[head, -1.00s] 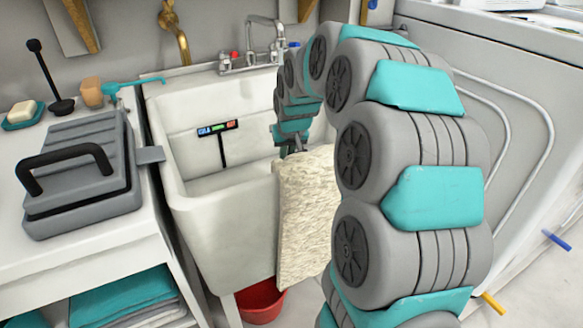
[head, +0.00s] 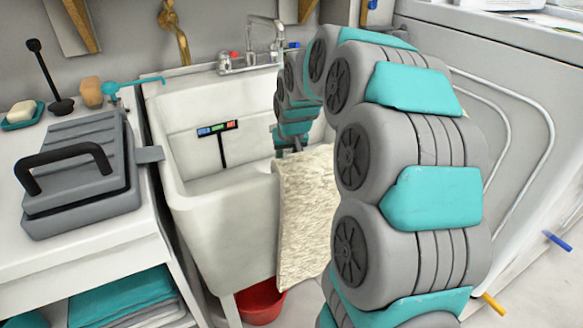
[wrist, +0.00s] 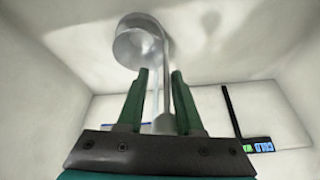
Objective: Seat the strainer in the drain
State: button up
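The metal strainer, a shiny round cup (wrist: 138,45) with a long thin stem, shows in the wrist view. Its stem runs back between the green fingers of my gripper (wrist: 161,73), which are close together around it, and the cup hangs beyond the fingertips. A shadow lies beside the cup on the pale basin surface. The white sink (head: 225,235) is in the middle of the head view, and the end of my arm reaches down into it. There the fingers and strainer are hidden by the sink and a cloth. I cannot make out the drain.
A cream cloth (head: 308,215) hangs over the sink's front rim. A gauge with a coloured strip (head: 217,128) is on the inner back wall. Taps (head: 250,60) stand behind the sink. A counter with a grey box (head: 80,180) is left; a red bucket (head: 262,303) is below.

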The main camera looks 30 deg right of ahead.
jog(key=shift+o, duration=0.5)
